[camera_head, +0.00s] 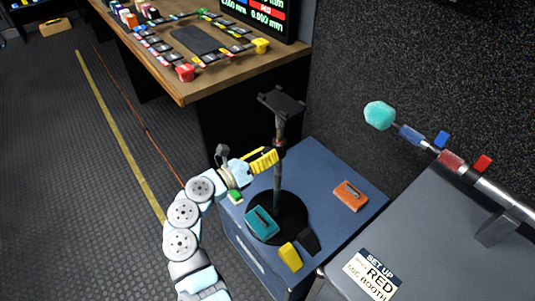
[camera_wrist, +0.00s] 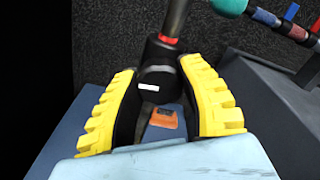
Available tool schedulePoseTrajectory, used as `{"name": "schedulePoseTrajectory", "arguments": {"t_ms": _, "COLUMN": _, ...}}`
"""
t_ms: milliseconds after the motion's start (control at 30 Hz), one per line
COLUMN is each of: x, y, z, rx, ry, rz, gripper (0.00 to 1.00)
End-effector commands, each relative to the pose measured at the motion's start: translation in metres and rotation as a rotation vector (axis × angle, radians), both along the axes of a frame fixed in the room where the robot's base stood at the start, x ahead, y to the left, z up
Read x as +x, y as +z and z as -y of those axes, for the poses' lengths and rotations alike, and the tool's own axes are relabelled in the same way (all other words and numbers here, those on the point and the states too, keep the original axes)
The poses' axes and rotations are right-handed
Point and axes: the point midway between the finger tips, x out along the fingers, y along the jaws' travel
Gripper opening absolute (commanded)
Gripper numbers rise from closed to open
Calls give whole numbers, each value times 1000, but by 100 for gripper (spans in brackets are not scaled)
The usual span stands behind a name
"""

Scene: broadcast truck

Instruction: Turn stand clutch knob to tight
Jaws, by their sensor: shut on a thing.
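The stand (camera_head: 278,188) has a round black base, a thin dark pole and a flat plate on top. It stands upright on a blue cabinet. In the wrist view the black clutch knob (camera_wrist: 155,93) with a short white mark is at the collar of the grey pole (camera_wrist: 175,18). My gripper (camera_head: 271,157) reaches the pole from the left at mid-height. Its yellow ribbed fingers sit on either side of the knob, shut on it. In the head view the fingers mostly hide the knob. I cannot read a tight or loose marking.
The blue cabinet top (camera_head: 325,165) carries a teal item (camera_head: 261,222), an orange item (camera_head: 350,195) and a yellow item (camera_head: 290,256). A wooden desk (camera_head: 190,88) with a screen is behind. At right, a grey case (camera_head: 440,240) bears a bar with a teal knob (camera_head: 380,115).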

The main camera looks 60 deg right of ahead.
Motion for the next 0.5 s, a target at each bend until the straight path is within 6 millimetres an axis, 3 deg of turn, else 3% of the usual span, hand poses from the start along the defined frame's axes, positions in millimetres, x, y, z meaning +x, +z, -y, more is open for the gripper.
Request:
{"name": "schedulePoseTrajectory", "arguments": {"t_ms": 67, "x": 0, "y": -1, "z": 0, "rx": 1, "ry": -1, "rz": -1, "gripper": 4}}
{"name": "schedulePoseTrajectory", "arguments": {"t_ms": 100, "x": 0, "y": -1, "z": 0, "rx": 1, "ry": -1, "rz": -1, "gripper": 43}}
{"name": "schedulePoseTrajectory", "arguments": {"t_ms": 200, "x": 0, "y": -1, "z": 0, "rx": 1, "ry": -1, "rz": -1, "gripper": 71}}
{"name": "schedulePoseTrajectory", "arguments": {"t_ms": 500, "x": 0, "y": 0, "z": 0, "rx": 0, "ry": 0, "rz": -1, "gripper": 71}}
